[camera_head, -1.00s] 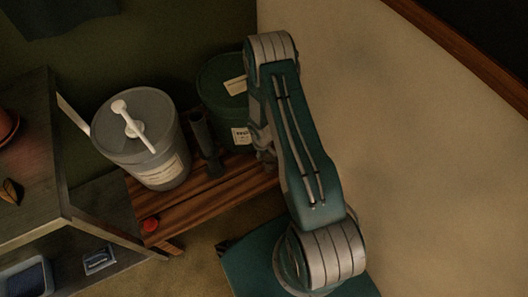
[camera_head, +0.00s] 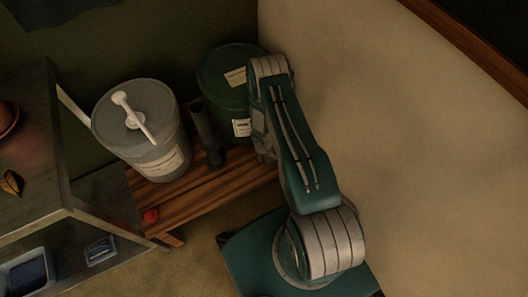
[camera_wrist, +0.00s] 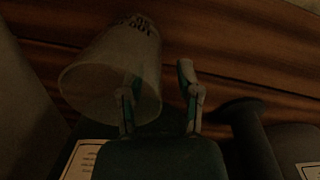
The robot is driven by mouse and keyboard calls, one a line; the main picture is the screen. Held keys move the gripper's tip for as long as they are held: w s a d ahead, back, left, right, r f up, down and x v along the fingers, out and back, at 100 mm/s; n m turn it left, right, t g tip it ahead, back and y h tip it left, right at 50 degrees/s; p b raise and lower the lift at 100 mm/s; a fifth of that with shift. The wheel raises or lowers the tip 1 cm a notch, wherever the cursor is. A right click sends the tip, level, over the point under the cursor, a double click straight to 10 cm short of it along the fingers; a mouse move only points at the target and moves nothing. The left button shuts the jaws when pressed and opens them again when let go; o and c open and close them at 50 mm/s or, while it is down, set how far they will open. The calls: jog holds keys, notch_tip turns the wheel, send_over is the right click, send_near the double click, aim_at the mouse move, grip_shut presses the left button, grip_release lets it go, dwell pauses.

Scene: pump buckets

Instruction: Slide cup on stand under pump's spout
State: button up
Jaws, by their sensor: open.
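A pale translucent cup (camera_wrist: 105,72) with dark lettering shows at upper left in the wrist view, its wide round end towards the camera. My gripper (camera_wrist: 160,78) is open; its left finger overlaps the cup's right side in the picture, and its right finger stands clear of it. I cannot tell whether the left finger touches the cup. In the head view no cup can be made out near my gripper. The grey bucket (camera_head: 160,160) has a white pump (camera_head: 127,108) on its lid, its long spout pointing down and right. The wooden stand (camera_head: 205,193) carries the buckets.
A green bucket (camera_head: 222,80) stands at the back beside my arm. A dark upright tube (camera_head: 207,135) stands between the buckets. A shelf unit (camera_head: 40,150) is at left; the wall (camera_head: 420,150) is at right.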

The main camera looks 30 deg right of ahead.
jog(key=shift+f, duration=0.35)
grip_shut()
jog(key=shift+a, duration=0.1)
